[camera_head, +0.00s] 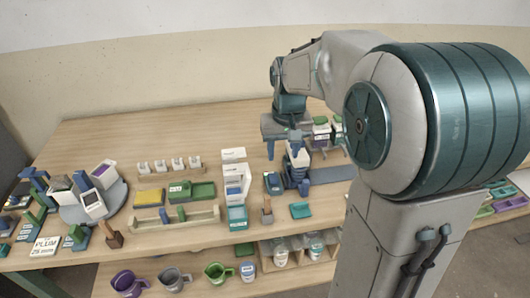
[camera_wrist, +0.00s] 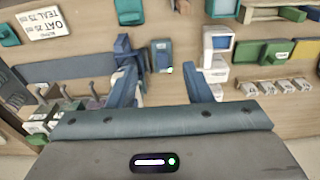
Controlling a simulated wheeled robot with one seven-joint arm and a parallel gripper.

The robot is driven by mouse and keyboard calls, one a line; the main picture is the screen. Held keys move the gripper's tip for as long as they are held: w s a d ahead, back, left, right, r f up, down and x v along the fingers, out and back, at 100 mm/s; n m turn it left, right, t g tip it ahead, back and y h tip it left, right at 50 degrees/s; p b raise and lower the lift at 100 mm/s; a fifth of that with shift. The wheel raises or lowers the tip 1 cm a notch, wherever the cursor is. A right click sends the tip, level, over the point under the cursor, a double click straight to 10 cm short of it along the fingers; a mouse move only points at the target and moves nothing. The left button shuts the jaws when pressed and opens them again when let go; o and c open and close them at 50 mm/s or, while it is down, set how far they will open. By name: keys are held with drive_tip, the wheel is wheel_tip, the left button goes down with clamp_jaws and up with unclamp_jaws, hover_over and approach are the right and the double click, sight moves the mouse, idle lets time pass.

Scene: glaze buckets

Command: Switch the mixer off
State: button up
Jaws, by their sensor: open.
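My gripper (camera_head: 283,148) is open and empty, pointing down above the table. In the wrist view its two blue fingers (camera_wrist: 162,76) stand wide apart. A blue and white upright machine (camera_head: 299,172), which looks like the mixer, stands just beyond and below it, partly hidden by the gripper. A small blue box with a pale face (camera_head: 273,183) sits to its left. In the wrist view this box (camera_wrist: 160,52) shows between the fingertips, with a small bright green spot at its lower edge. I cannot tell whether that spot is a lamp or a switch. No contact shows.
Green and yellow trays (camera_head: 190,192), a wooden rack (camera_head: 175,218) and a round grey turntable (camera_head: 70,211) lie farther left. A blue-grey mat (camera_head: 330,175) lies right. Jugs and jars stand on the lower shelf.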

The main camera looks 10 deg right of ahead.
drive_tip(key=g, duration=0.1)
hover_over(273, 176)
wheel_tip(273, 176, down, 4)
wheel_tip(273, 176, down, 14)
drive_tip(key=shift+a+f+p, duration=0.1)
drive_tip(key=shift+f+p, duration=0.05)
drive_tip(key=shift+p, duration=0.45)
